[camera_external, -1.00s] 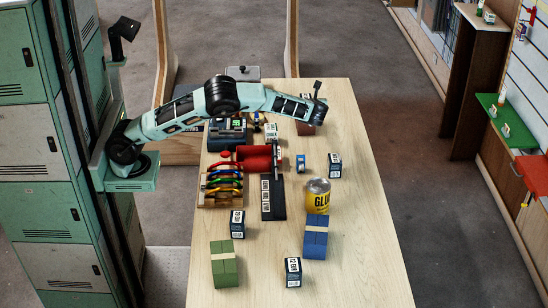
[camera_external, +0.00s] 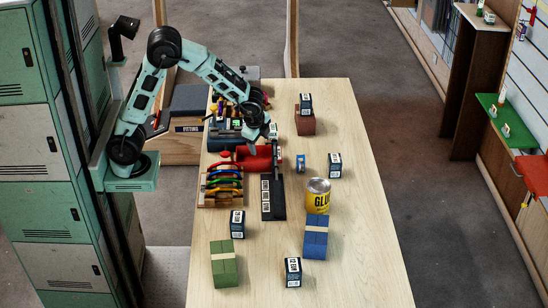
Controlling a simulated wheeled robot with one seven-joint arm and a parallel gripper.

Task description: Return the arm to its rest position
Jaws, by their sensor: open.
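My arm (camera_external: 160,85) rises from its mount at the left edge of the table, bends at a high elbow and slopes down to the right. My gripper (camera_external: 254,146) is open and points down above the red cylinder (camera_external: 256,157) in the middle-left of the table. Whether its fingertips touch the cylinder I cannot tell. I see nothing held in it.
A yellow glue can (camera_external: 318,196), a blue block (camera_external: 315,238), a green block (camera_external: 224,264) and a rack of coloured loops (camera_external: 222,186) stand on the table (camera_external: 345,150). A dark box sits on a brown block (camera_external: 305,122).

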